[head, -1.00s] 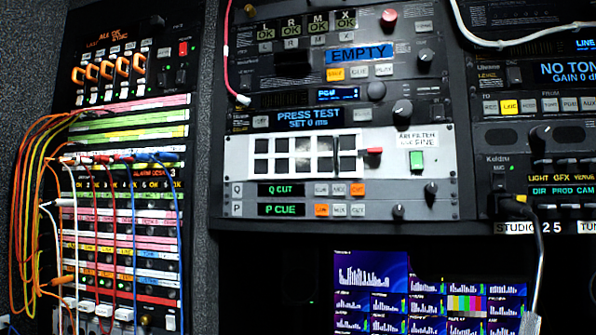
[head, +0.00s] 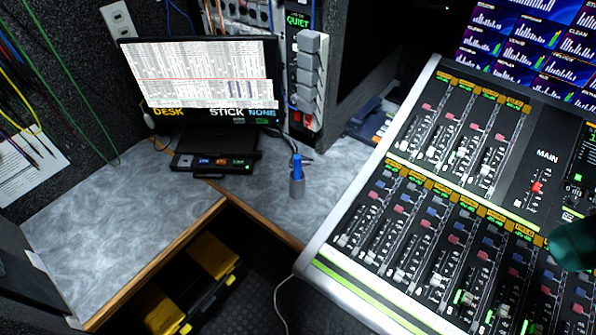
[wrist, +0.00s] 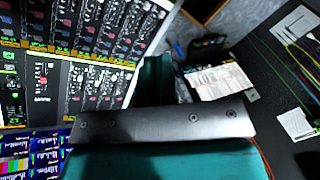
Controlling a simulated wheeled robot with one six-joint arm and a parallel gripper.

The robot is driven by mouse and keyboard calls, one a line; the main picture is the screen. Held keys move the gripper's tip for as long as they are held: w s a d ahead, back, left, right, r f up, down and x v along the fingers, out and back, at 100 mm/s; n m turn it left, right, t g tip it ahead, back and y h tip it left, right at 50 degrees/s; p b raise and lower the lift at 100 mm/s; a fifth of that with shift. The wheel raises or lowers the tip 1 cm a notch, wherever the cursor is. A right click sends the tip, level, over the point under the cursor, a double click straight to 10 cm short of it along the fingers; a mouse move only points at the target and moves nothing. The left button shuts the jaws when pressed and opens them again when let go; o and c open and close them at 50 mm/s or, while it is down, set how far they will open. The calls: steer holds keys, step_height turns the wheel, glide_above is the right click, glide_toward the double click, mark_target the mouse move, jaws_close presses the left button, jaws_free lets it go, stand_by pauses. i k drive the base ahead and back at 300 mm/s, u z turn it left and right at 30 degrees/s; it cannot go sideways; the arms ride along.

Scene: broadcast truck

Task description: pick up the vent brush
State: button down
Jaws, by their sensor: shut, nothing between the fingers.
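A small upright thing with a blue top (head: 297,167) and a grey lower part stands on the grey desk, right of the monitor's base, in the head view. It may be the vent brush, but it is too small to be sure. My gripper (wrist: 156,78) shows in the wrist view as a dark bar with teal parts, its fingers shut and empty. A teal part of my arm shows at the right edge of the head view, over the mixing console, well away from the blue-topped thing. I cannot make out the brush in the wrist view.
The mixing console (head: 325,245) fills the right side. A monitor (head: 205,123) and a small dark box (head: 212,163) stand on the desk (head: 100,225), whose left part is bare. Yellow-and-black cases (head: 213,255) lie below its wooden edge. A cable (head: 277,300) hangs beside the console.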

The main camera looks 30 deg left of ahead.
mark_target(297, 159)
steer(key=u, duration=0.55)
steer(key=k, duration=1.25)
steer(key=u, duration=1.2)
steer(key=i, duration=1.5)
steer(key=z, duration=0.75)
steer(key=i, duration=0.45)
steer(key=z, duration=0.25)
